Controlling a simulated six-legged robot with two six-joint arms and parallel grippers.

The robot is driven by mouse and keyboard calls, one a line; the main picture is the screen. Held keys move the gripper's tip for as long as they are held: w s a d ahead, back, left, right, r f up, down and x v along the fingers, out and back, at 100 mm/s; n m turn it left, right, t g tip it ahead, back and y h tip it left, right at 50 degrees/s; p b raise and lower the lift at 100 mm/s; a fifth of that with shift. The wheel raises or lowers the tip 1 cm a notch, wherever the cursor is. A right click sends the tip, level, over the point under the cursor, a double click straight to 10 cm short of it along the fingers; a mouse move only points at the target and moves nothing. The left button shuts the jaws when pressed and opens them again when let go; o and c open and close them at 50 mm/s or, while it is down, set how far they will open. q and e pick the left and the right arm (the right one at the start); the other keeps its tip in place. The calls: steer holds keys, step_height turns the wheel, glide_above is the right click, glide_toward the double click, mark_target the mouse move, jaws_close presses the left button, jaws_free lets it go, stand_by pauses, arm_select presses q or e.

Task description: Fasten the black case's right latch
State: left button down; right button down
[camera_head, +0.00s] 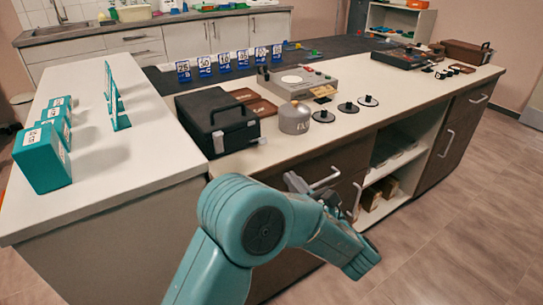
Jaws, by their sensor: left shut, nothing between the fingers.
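The black case (215,108) stands with its lid down on the white counter, its black handle facing front. A grey latch (218,143) shows on the left of its front face. A small light grey piece (262,141), apparently the right latch, juts out at the front right; I cannot tell its exact position. My left gripper (294,181) is shut and empty, in front of the counter edge, below and right of the case and apart from it. My teal left arm hides part of the drawers. My right gripper is not in view.
A grey kettle-like weight (294,117) stands just right of the case, with several black discs (348,108) beyond it. A grey device (297,80) is behind. Drawer handles (325,178) jut out near my gripper. Teal boxes (42,158) stand on the left counter, whose middle is clear.

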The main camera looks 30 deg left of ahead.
mark_target(262, 140)
arm_select(q)
steer(key=b+x, duration=0.1)
steer(key=x, duration=0.9)
steer(key=shift+a, duration=0.1)
steer(key=shift+r+p, duration=0.3)
steer(key=shift+p, duration=0.25)
steer(key=shift+a+r+g+h+p, duration=0.1)
steer(key=shift+r+g+h+p, duration=0.7)
steer(key=shift+p, duration=1.6)
steer(key=a+r+h+p, duration=0.1)
steer(key=h+p, duration=0.1)
steer(key=p, duration=0.3)
steer(key=r+g+h+p, duration=0.1)
steer(key=r+h+p, duration=0.1)
steer(key=p, duration=0.3)
steer(key=w+a+r+g+h+p, duration=0.1)
steer(key=r+h+p, duration=0.1)
steer(key=p, duration=0.3)
steer(key=shift+a+h, duration=0.3)
steer(key=shift+a, duration=0.05)
steer(key=shift+w+a+h+p, duration=0.15)
steer(key=shift+a+h+p, duration=0.15)
steer(key=shift+h+p, duration=0.35)
steer(key=shift+f+g, duration=0.1)
steer(key=shift+g, duration=0.2)
steer(key=shift+f, duration=0.1)
steer(key=shift+r+p, duration=0.75)
steer(key=shift+r, duration=0.15)
